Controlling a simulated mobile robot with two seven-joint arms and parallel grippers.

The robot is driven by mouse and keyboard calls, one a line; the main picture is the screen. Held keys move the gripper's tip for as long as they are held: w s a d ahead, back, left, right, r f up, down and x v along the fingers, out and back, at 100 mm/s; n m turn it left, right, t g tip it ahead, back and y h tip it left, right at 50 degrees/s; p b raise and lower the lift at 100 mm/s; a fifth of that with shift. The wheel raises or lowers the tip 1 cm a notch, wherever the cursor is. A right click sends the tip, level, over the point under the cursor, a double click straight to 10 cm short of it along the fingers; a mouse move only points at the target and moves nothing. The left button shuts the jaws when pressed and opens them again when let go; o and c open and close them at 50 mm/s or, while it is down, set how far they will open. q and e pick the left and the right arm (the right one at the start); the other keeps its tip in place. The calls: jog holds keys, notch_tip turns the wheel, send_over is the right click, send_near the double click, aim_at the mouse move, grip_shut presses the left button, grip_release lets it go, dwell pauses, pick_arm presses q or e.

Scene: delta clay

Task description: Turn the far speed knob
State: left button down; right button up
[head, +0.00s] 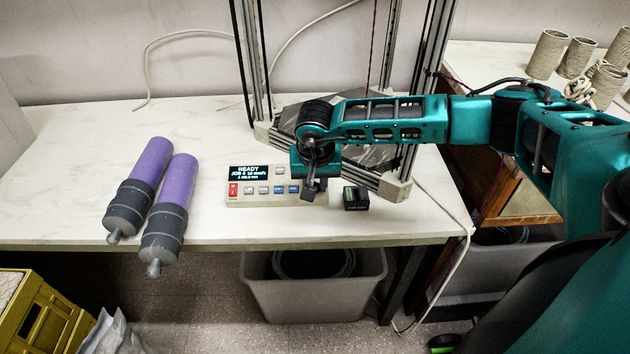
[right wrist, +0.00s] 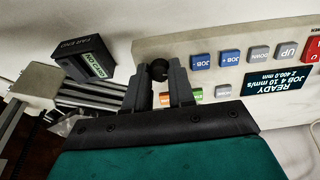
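The pale control panel (head: 276,200) lies on the bench, with a lit display (head: 249,173) and rows of buttons. The right wrist view shows a round black knob (right wrist: 158,70) at one end of the panel (right wrist: 150,48). My right gripper (head: 312,193) is over the panel's right end and hides the knob in the head view. In the right wrist view its fingertips (right wrist: 159,66) stand on either side of the knob, close to it; contact is unclear. The display (right wrist: 278,88) reads READY, JOB 4, 10 mm/s. My left gripper is out of view.
A small black box (head: 355,199) with a green label stands just right of the panel. A metal frame (head: 400,183) rises behind. Two purple-and-grey cylinders (head: 150,165) (head: 177,185) lie at the left. The bench between them and the panel is clear.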

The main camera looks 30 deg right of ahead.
jog(key=o, duration=0.4)
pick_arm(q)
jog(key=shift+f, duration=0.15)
pick_arm(e)
jog(key=shift+o, duration=0.2)
pick_arm(q)
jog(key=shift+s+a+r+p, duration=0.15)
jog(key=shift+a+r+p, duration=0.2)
jog(key=shift+p, duration=0.3)
pick_arm(e)
jog(key=v, duration=1.3)
